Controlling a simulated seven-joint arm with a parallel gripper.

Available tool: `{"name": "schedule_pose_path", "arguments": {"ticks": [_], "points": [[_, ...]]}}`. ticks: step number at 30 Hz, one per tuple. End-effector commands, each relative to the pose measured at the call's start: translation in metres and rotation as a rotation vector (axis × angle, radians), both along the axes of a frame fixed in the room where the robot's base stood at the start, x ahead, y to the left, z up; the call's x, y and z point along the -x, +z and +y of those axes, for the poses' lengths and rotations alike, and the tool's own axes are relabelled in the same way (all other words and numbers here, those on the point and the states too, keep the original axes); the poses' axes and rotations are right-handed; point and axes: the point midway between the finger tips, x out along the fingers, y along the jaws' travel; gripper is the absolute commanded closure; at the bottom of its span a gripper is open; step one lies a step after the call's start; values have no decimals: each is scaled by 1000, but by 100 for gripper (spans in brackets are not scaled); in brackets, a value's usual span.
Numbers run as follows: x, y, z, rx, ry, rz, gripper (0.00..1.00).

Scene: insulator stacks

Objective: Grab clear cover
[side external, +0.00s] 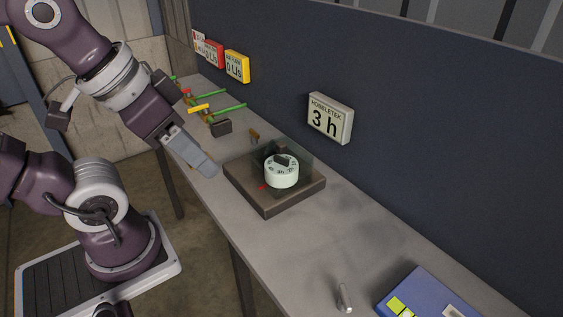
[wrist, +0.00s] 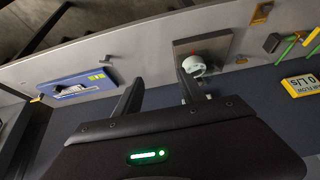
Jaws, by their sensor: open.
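A clear cover (side external: 303,164), faint and see-through, stands over a white dial (side external: 282,174) with a dark knob, on a brown square base (side external: 268,206) on the bench. My gripper (side external: 207,166) is left of the base in the side view, apart from the cover; its fingers overlap there. In the wrist view my gripper (wrist: 160,88) has its two fingers wide apart with nothing between them. The dial (wrist: 195,66) and base (wrist: 218,46) show beyond the right finger. The cover's edges are too faint to make out in that view.
A dark wall stands behind the bench (side external: 245,228), with a "3 h" sign (side external: 330,118) on it. Green and yellow parts (side external: 200,108) lie at the far end. A blue box (side external: 430,297) and a small metal piece (side external: 344,298) are at the near end. The bench between is clear.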

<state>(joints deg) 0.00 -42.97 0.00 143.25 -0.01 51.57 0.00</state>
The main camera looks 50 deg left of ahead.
Motion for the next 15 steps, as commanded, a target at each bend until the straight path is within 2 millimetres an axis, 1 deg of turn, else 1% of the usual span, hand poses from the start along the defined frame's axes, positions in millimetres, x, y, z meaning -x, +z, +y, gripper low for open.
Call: {"name": "schedule_pose_path", "arguments": {"ticks": [5,7,8,11,12,14,15], "points": [[-1,0,0,2,4,1,53],[-10,5,2,31,55,22,53],[-18,9,3,54,101,40,53],[-67,20,15,174,369,136,53],[-92,21,23,226,511,181,53],[-130,15,38,288,726,243,53],[-154,7,49,319,867,278,53]]}}
